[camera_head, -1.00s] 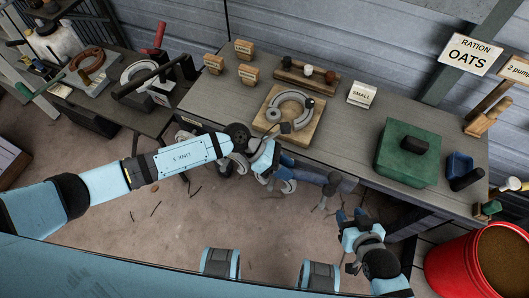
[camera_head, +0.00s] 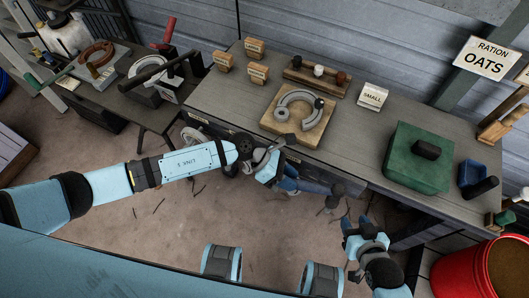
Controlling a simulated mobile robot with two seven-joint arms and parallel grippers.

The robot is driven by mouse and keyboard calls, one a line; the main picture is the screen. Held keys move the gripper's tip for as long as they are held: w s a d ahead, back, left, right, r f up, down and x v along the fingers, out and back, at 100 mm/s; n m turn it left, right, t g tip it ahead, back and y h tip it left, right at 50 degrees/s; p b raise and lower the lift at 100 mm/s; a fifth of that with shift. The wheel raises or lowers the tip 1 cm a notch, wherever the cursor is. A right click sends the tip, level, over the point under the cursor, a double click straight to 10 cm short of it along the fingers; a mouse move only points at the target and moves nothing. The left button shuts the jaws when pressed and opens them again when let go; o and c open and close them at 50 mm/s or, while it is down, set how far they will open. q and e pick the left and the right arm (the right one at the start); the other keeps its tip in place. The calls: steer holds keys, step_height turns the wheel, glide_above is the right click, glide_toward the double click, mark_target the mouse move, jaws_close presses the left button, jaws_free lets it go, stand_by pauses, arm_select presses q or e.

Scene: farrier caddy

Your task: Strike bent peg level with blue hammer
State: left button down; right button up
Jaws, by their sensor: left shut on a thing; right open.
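A wooden board (camera_head: 312,132) on the long bench holds a grey horseshoe (camera_head: 284,102). A dark peg head (camera_head: 319,103) stands at the horseshoe's right end, and a grey round piece (camera_head: 282,114) is at its left; I cannot tell which peg is bent. My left gripper (camera_head: 284,174) is shut on the blue hammer (camera_head: 308,186), in front of the bench's front edge and below the board in the picture. The hammer's dark head (camera_head: 336,191) points right. My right gripper (camera_head: 353,219) is open and empty, lower right of the hammer head.
The bench (camera_head: 345,130) also carries small labelled wooden blocks (camera_head: 257,74), a peg rack (camera_head: 316,76), a "SMALL" card (camera_head: 373,97), a green box (camera_head: 410,165) and a blue bin (camera_head: 472,174). A red bucket (camera_head: 455,276) stands at right. A side table (camera_head: 140,118) with tools is at left.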

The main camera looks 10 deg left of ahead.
arm_select(q)
steer(key=f, duration=0.3)
steer(key=shift+s+a+b, duration=0.1)
steer(key=shift+s+b, duration=0.15)
steer(key=shift+b, duration=0.15)
steer(key=shift+w+r+p, duration=0.1)
steer(key=shift+r+p, duration=0.35)
steer(key=shift+r, duration=0.4)
steer(key=r+p, duration=0.1)
steer(key=r, duration=0.1)
steer(key=w+r+p, duration=0.1)
steer(key=r+p, duration=0.1)
steer(key=shift+d+r, duration=0.15)
steer(key=shift+d, duration=0.05)
arm_select(e)
step_height(320, 180, up, 2)
steer(key=shift+a, duration=0.1)
steer(key=shift+w, duration=0.15)
